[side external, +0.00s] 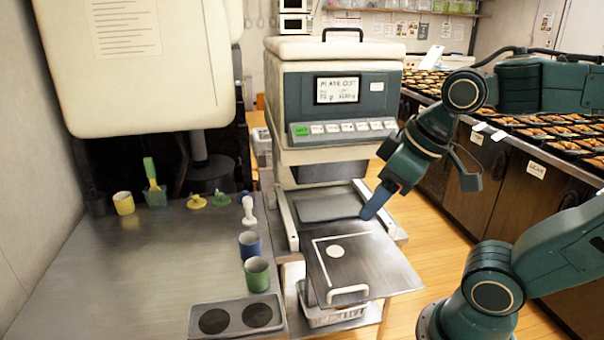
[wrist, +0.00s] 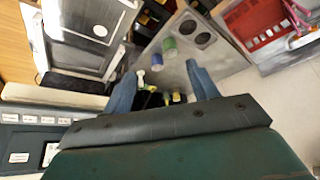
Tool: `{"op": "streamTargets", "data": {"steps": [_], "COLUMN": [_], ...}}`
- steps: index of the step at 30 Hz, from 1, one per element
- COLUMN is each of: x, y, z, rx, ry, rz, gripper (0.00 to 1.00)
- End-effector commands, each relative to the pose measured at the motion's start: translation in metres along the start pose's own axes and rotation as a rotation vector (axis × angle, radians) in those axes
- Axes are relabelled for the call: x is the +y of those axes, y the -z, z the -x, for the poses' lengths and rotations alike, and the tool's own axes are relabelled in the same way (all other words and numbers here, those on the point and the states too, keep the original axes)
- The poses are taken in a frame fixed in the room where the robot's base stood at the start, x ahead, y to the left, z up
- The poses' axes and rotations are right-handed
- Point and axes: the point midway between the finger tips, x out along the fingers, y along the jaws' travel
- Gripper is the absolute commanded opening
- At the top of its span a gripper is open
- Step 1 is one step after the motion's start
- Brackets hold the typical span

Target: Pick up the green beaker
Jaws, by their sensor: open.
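The green beaker (side external: 257,274) stands upright on the grey metal counter, just behind the two-hole plate, in the side external view. It also shows in the wrist view as a small green cup (wrist: 169,43). A blue beaker (side external: 249,245) stands just behind it and shows in the wrist view (wrist: 156,61) too. My gripper (side external: 422,192) is open and empty, above and to the right of the hinged tray area, well apart from the beaker. In the wrist view its two blue fingers (wrist: 160,85) are spread wide, with the green beaker beyond them.
A plate with two dark round holes (side external: 235,318) lies at the counter's front edge.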

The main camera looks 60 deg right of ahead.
Motion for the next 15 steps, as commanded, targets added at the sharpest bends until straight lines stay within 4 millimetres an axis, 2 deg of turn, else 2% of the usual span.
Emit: {"op": "streamTargets", "data": {"steps": [8,15], "x": [-0.001,0.001], "y": [0.036,0.068], "z": [-0.028,-0.064], "rx": [-0.047,-0.078], "ry": [0.037,0.089], "rz": [0.150,0.294], "gripper": [0.59,0.59]}}
